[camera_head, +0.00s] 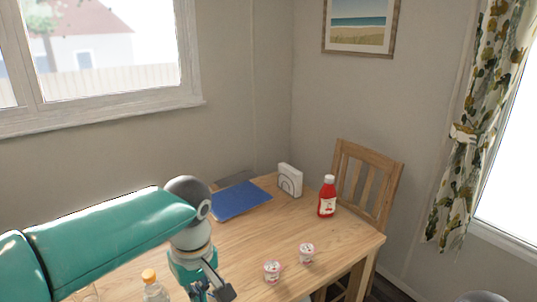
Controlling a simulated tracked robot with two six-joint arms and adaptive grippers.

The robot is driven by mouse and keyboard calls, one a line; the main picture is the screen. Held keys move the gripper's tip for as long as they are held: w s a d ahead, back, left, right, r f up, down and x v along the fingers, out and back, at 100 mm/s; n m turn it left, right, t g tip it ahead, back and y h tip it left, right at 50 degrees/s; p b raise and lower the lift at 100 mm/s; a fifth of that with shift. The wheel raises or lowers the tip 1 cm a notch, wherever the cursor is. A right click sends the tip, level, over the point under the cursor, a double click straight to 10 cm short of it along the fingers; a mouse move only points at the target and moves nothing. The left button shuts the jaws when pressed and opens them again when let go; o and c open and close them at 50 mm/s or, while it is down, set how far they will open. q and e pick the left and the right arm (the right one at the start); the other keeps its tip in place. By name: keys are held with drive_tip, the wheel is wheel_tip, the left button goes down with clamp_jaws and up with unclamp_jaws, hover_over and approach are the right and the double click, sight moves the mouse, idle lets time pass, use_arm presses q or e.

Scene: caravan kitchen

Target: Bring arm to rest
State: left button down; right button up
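My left arm comes in from the left in the head view, a teal link with a grey joint, over the near left part of the wooden table (325,238). Its dark gripper (218,288) points down at the bottom edge, left of two small cups. It is partly cut off by the frame, so whether it is open or shut does not show. I see nothing held in the part that shows. My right gripper is out of view; only a grey rounded piece, possibly of my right arm, shows at the bottom right.
On the table are a bottle with an orange cap (152,287), two small cups (272,271) (306,253), a red bottle (327,196), a blue mat (238,201) and a white napkin holder (290,180). A wooden chair (366,185) stands behind the table's right end.

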use_arm(q)
drive_tip(key=s+a+f+g, duration=0.2)
drive_tip(key=s+f, duration=0.1)
drive_tip(key=f, duration=0.5)
drive_tip(key=s+a+f+g+h+p, duration=0.1)
drive_tip(key=s+f+g, duration=0.15)
drive_tip(key=f, duration=0.55)
drive_tip(key=s+a+f+g, duration=0.1)
drive_tip(key=s+a+f, duration=0.15)
drive_tip(key=f, duration=0.55)
drive_tip(key=s+d+f+m+h, duration=0.2)
drive_tip(key=s+d+f+h, duration=0.3)
drive_tip(key=s+f, duration=0.75)
drive_tip(key=w+m+t, duration=0.1)
drive_tip(key=w+d+m+t, duration=0.1)
drive_tip(key=w+t, duration=0.1)
drive_tip(key=w+f+m+t+y, duration=0.1)
drive_tip(key=m+t, duration=0.1)
drive_tip(key=shift+w+d+t, duration=0.15)
drive_tip(key=shift+w+t, duration=0.1)
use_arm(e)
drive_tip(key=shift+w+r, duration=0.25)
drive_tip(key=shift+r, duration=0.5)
use_arm(q)
drive_tip(key=shift+p, duration=0.3)
